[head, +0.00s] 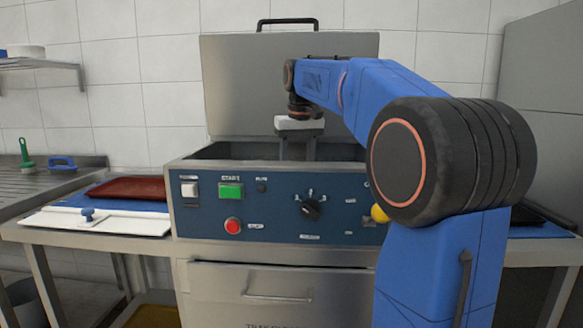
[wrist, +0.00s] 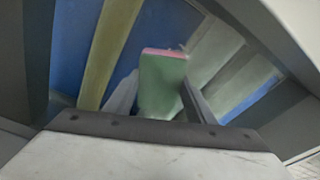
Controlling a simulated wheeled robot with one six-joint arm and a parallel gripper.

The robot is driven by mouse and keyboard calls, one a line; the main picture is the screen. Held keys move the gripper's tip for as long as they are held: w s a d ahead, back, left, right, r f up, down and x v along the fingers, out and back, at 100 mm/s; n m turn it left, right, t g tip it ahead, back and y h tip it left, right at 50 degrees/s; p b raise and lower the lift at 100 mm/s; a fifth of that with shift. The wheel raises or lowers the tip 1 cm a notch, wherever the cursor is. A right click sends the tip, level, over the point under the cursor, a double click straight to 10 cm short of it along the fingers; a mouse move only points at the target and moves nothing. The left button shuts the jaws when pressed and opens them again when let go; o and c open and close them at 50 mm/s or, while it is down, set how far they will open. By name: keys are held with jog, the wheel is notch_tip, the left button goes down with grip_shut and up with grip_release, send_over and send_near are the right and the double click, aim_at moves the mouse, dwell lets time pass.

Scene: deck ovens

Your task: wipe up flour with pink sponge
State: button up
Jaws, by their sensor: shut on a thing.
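My gripper (head: 298,148) reaches down into the open basin of the steel machine (head: 185,221), and the basin's front wall hides its fingertips in the head view. In the wrist view my gripper (wrist: 158,98) is shut on a block with a green face and a thin pink edge, which looks like the pink sponge (wrist: 162,85). The sponge stands between the two grey fingers. I cannot make out any flour in either view. The basin floor is hidden in the head view.
The machine's lid (head: 235,85) stands raised behind my arm. The front panel carries a green button (head: 231,191), a red button (head: 233,225) and a black dial (head: 311,207). A left counter holds a dark red item (head: 132,188) and a white board (head: 100,222).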

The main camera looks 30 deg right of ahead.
jog(key=shift+s+d+f, duration=0.2)
jog(key=shift+s+d, duration=0.35)
jog(key=shift+d, duration=0.25)
jog(key=shift+s+a+r, duration=0.1)
jog(key=shift+s+a, duration=0.3)
jog(key=shift+s, duration=0.2)
jog(key=shift+s+a, duration=0.35)
jog(key=shift+s, duration=0.2)
jog(key=shift+c, duration=0.4)
jog(key=shift+w+a+r, duration=0.1)
jog(key=shift+w+a, duration=0.45)
jog(key=shift+a, duration=0.2)
jog(key=shift+w+a+r, duration=0.1)
jog(key=shift+w+a, duration=0.4)
jog(key=shift+a, duration=0.25)
jog(key=shift+w+a+f, duration=0.1)
jog(key=shift+w+a, duration=0.55)
jog(key=shift+a, duration=0.3)
jog(key=shift+w+a+f, duration=0.1)
jog(key=shift+w+a, duration=0.55)
jog(key=shift+a, duration=0.3)
jog(key=shift+w+a, duration=0.65)
jog(key=shift+a, duration=0.3)
jog(key=shift+f, duration=0.1)
jog(key=shift+s+d, duration=0.1)
